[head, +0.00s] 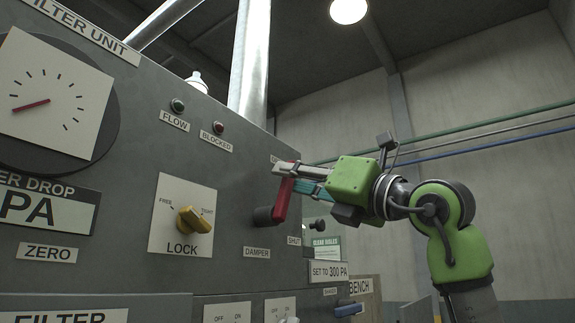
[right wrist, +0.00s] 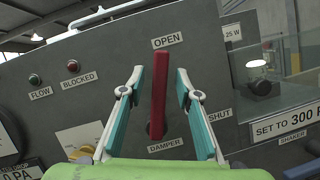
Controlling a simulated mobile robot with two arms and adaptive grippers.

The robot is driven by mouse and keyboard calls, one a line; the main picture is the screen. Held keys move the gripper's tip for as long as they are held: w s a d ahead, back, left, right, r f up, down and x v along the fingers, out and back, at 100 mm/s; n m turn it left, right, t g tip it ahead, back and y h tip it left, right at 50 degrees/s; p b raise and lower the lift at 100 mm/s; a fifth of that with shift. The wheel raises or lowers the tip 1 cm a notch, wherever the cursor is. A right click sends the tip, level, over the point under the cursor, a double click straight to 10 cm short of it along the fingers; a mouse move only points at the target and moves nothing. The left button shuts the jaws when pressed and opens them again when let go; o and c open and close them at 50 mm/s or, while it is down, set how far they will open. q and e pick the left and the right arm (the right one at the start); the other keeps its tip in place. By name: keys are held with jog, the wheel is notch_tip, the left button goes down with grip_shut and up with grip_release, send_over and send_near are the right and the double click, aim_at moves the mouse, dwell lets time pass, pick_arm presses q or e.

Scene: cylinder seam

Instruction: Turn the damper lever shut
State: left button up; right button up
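The damper lever is a red bar (head: 283,201) on a dark round hub, on the grey panel above the DAMPER label (head: 257,253). In the right wrist view the lever (right wrist: 159,90) stands upright, its top just below the OPEN label (right wrist: 167,40). The SHUT label (right wrist: 220,115) is to its right. My right gripper (right wrist: 160,78) is open, with one teal-padded finger on each side of the lever and a gap on both sides. In the head view my right gripper (head: 285,177) reaches the lever from the right. My left gripper is not in view.
A yellow LOCK knob (head: 193,220) is left of the damper. A black knob (head: 318,225) and a SET TO 300 PA sign (head: 328,271) are to its right. A large dial (head: 50,97) is at upper left. A blue handle (head: 349,310) juts out at lower right.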

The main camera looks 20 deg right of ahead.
jog(key=shift+x, duration=1)
grip_shut()
jog(key=shift+d, duration=0.15)
